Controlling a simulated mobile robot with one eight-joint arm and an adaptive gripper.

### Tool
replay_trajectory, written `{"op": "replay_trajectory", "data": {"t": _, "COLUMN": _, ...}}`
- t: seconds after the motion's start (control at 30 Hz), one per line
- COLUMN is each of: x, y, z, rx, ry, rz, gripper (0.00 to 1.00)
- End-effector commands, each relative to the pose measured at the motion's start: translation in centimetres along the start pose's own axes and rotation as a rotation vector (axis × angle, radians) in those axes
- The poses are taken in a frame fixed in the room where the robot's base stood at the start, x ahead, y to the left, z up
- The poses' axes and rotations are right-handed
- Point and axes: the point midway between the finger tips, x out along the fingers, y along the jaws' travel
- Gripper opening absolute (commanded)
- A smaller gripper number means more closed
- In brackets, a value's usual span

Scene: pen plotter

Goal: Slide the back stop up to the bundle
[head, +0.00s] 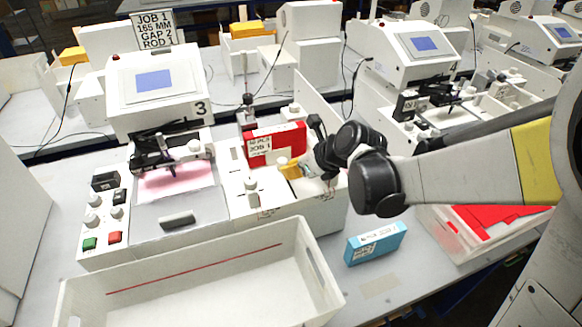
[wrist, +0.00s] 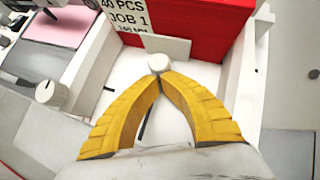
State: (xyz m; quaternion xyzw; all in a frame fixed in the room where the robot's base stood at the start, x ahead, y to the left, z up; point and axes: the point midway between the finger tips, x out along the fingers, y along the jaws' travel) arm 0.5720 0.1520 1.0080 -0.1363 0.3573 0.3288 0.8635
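The bundle is a red block (head: 290,138) with a white label reading "JOB 1", standing in the white feeder tray of machine 3. In the wrist view the red bundle (wrist: 205,25) fills the top. The back stop (wrist: 172,46) is a small white upright plate with a round white knob (wrist: 158,63), in front of the bundle's near face. Whether plate and bundle touch, I cannot tell. My gripper (wrist: 160,79) has its yellow fingers closed tip to tip, right at the near side of the knob. In the head view my gripper (head: 289,170) is low beside the bundle.
Another white knob (wrist: 48,90) stands left of the tray. A pink sheet (head: 175,182) lies on the plotter bed. A white bin (head: 190,285) stands in front, with a blue box (head: 376,243) to its right. A clear bin with red pieces (head: 480,225) is farther right.

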Motion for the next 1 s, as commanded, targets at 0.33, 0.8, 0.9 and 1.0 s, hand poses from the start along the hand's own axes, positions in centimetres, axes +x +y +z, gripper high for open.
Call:
{"op": "replay_trajectory", "data": {"t": 0.33, "x": -2.2, "y": 0.0, "z": 0.0, "rx": 0.002, "ry": 0.000, "rz": 0.000, "gripper": 0.00}}
{"op": "replay_trajectory", "data": {"t": 0.8, "x": -10.9, "y": 0.0, "z": -0.1, "rx": 0.002, "ry": -0.001, "rz": -0.001, "gripper": 0.00}}
{"op": "replay_trajectory", "data": {"t": 0.9, "x": -11.7, "y": 0.1, "z": 0.0, "rx": 0.000, "ry": 0.000, "rz": 0.000, "gripper": 0.00}}
{"op": "replay_trajectory", "data": {"t": 1.0, "x": -12.2, "y": 0.2, "z": -0.1, "rx": 0.000, "ry": 0.000, "rz": 0.000, "gripper": 0.00}}
